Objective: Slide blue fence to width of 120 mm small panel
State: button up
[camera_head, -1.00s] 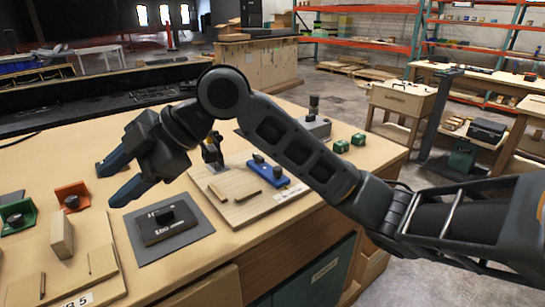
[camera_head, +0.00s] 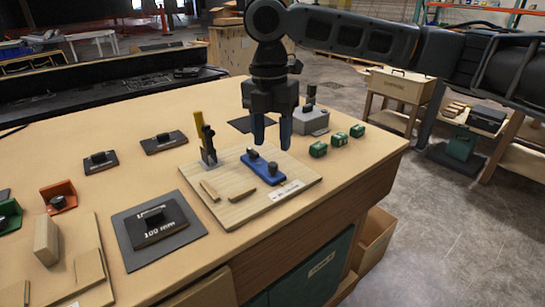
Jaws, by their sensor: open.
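A yellow and black upright tool (camera_head: 206,138) stands at the board's back left. A grey block with a knob (camera_head: 311,120) and several green blocks (camera_head: 338,139) stand to the right. Orange (camera_head: 60,197) and green (camera_head: 10,216) brackets are at far left.

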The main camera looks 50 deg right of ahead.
aim_at(273, 163)
notch_tip(273, 163, down, 6)
jog(key=shift+s+r, duration=0.1)
dwell(0.4)
grip_shut()
dwell(0.5)
